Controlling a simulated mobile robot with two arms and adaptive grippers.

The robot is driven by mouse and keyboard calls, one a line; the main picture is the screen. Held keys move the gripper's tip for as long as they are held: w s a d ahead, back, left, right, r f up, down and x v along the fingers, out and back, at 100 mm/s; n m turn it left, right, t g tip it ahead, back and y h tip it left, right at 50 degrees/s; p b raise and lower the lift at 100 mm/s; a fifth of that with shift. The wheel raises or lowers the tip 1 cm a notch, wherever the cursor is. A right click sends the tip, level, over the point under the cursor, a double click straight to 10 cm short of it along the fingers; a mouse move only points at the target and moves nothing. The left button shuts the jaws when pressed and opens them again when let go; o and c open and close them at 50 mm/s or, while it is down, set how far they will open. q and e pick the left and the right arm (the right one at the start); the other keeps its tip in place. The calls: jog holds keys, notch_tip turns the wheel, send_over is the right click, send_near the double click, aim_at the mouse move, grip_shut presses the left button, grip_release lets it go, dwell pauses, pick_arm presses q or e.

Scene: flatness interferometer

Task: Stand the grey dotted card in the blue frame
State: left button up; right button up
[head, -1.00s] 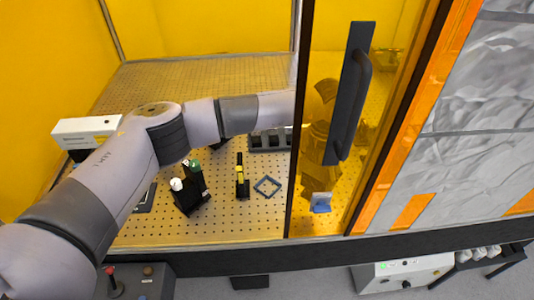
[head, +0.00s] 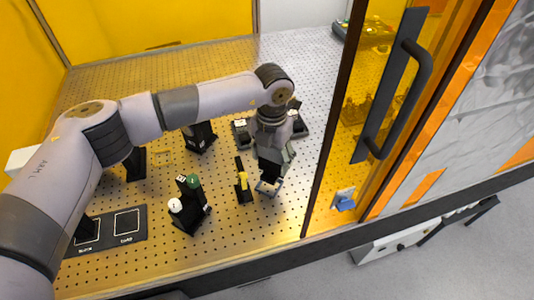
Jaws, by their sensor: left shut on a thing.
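I cannot tell whether the card touches the frame. My right gripper is out of view.
A black stand with a yellow part (head: 243,182) is close left of the frame. A black block with white and green knobs (head: 190,205) stands further left. An orange door with a dark handle (head: 395,90) is at the right, a blue-and-white item (head: 344,199) behind it.

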aim_at(270, 173)
pick_arm(q)
jog(key=shift+f, duration=0.45)
jog(key=shift+f+b, duration=0.3)
jog(key=shift+a+f, duration=0.15)
jog(key=shift+f, duration=0.25)
jog(key=shift+w+a+f+b, duration=0.15)
jog(key=shift+f+b, duration=0.25)
jog(key=shift+f, duration=0.6)
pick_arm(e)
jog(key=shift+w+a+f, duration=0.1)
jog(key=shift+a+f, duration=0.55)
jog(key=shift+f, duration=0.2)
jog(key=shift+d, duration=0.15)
pick_arm(q)
jog(key=shift+f, duration=0.15)
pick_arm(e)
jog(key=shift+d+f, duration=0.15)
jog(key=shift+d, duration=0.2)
pick_arm(q)
jog(key=shift+f+b, duration=0.3)
jog(key=shift+b, duration=0.35)
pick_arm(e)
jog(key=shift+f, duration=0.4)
